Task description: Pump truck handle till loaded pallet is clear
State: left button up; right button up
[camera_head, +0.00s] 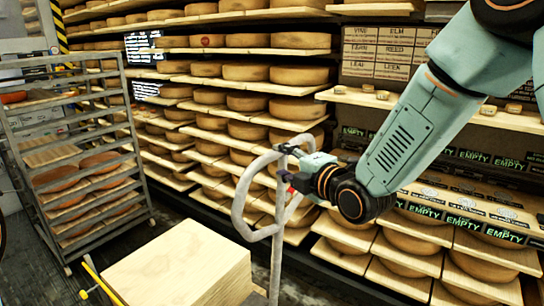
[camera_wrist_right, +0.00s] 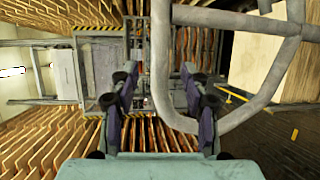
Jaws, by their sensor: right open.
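The pump truck handle (camera_head: 238,208) is a grey metal loop on an upright shaft (camera_head: 277,262), standing in the middle of the head view. My right gripper (camera_head: 291,168) is at the upper right part of the loop. In the right wrist view, the two fingers of the right gripper (camera_wrist_right: 160,98) are spread apart, and a bar of the handle (camera_wrist_right: 161,55) runs down between them. I cannot tell whether either finger touches it. A stack of pale wooden boards (camera_head: 185,265) stands left of the shaft. The pallet and truck forks are not visible. My left gripper is out of view.
Shelves of cheese wheels (camera_head: 245,73) line the back and right. A metal rack (camera_head: 85,165) with cheese wheels stands at the left. A yellow bar (camera_head: 100,282) is beside the board stack. Dark floor (camera_head: 125,240) is clear between rack and stack.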

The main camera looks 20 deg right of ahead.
aim_at(274, 158)
jog(key=x, duration=0.2)
jog(key=a+x, duration=0.1)
jog(key=x, duration=0.1)
jog(key=shift+w+f, duration=0.1)
jog(key=shift+w, duration=0.45)
jog(key=shift+w+d+p, duration=0.15)
jog(key=shift+d+p, duration=0.15)
jog(key=shift+d, duration=0.05)
jog(key=shift+w+a+f, duration=0.1)
jog(key=shift+w+a, duration=0.1)
jog(key=shift+a, duration=0.2)
jog(key=shift+c, duration=1.4)
jog(key=shift+s+d, duration=0.15)
jog(key=shift+d, duration=0.15)
jog(key=c, duration=0.4)
jog(key=shift+a, duration=0.2)
grip_shut()
